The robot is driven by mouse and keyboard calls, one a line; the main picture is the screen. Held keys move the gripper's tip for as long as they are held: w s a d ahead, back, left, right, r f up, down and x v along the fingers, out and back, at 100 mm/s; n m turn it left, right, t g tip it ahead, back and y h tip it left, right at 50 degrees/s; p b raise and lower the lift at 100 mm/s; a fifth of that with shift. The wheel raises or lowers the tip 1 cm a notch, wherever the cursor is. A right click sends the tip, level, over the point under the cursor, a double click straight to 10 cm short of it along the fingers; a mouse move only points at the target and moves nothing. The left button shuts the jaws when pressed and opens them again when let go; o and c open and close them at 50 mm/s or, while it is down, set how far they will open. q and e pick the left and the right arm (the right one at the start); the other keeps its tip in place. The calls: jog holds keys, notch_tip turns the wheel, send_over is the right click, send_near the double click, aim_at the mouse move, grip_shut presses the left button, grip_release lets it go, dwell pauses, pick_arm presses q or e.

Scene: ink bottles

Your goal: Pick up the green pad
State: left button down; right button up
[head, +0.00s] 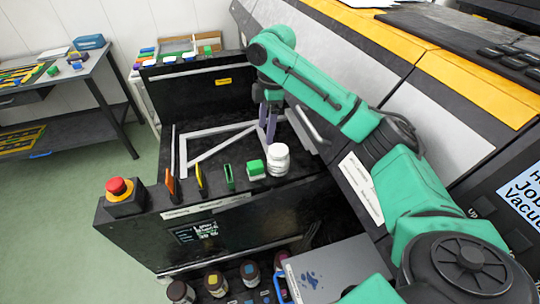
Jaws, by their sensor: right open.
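A small bright green block (255,169), which looks like the green pad, sits on the black machine's ledge (150,203), just left of a white jar (278,160). A thin upright green piece (229,177) stands to its left. My right gripper (267,138) points down over the machine's recessed bed, behind the green block and the jar and apart from them. Its purple-grey fingers are open, with nothing visible between them. My left gripper is not in view.
A yellow piece (201,180) and an orange piece (171,182) stand along the ledge, left of the green ones. A red emergency button (117,187) is at the ledge's left corner. Several dark bottles (216,284) stand below in front. A light metal frame (212,138) crosses the bed.

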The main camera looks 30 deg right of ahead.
jog(key=p, duration=0.1)
send_over(256, 164)
jog(key=f, duration=0.2)
jog(key=shift+s+d+f, duration=0.15)
jog(key=shift+s+f, duration=0.1)
jog(key=shift+f, duration=0.15)
jog(key=f, duration=0.1)
jog(key=a+f, duration=0.1)
jog(key=shift+s+a+f+p, duration=0.1)
jog(key=shift+a+f+p, duration=0.05)
jog(key=shift+f+p, duration=0.2)
jog(key=f, duration=0.1)
jog(key=d+f+p, duration=0.1)
jog(key=f, duration=0.1)
jog(key=shift+w+d+f, duration=0.15)
jog(key=shift+w+d, duration=0.05)
jog(key=shift+w, duration=0.2)
notch_tip(256, 164, down, 3)
jog(key=shift+a+r+p, duration=0.15)
jog(key=shift+p, duration=0.3)
jog(key=shift+a, duration=0.25)
jog(key=shift+c, duration=1.2)
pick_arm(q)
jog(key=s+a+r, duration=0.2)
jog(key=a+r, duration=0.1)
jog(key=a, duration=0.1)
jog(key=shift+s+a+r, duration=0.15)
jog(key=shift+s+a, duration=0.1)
pick_arm(e)
grip_shut()
